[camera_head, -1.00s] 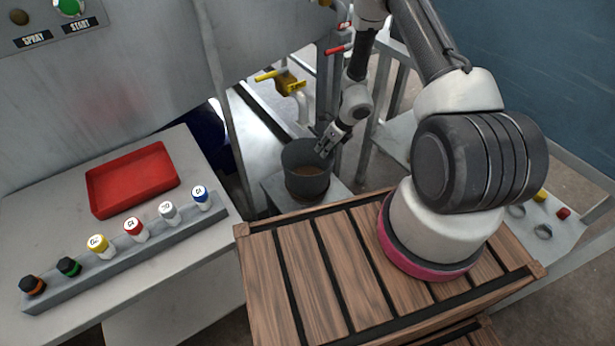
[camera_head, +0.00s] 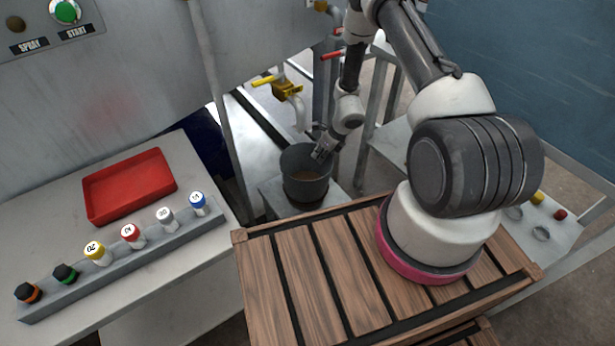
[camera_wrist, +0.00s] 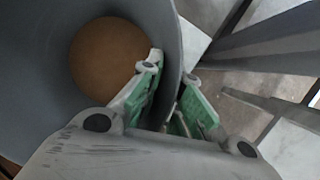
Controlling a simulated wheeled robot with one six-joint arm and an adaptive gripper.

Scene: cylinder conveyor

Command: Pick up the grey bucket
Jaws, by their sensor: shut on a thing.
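The grey bucket (camera_head: 304,186) stands upright near the centre of the head view, over a small pale stand (camera_head: 270,197) below the yellow-handled tap. Brown contents or a brown bottom show inside it. My gripper (camera_head: 322,153) is at the bucket's right rim. In the wrist view, the green-padded fingers (camera_wrist: 172,105) straddle the bucket wall (camera_wrist: 172,60), one inside and one outside, shut on it. Whether the bucket's base touches the stand is hard to tell.
A yellow-handled tap (camera_head: 287,90) hangs just behind the bucket. A slatted wooden crate (camera_head: 300,262) is in front. At left, a table holds a red tray (camera_head: 128,186) and a rack (camera_head: 130,262) of several coloured-cap bottles. Metal frame posts stand close by.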

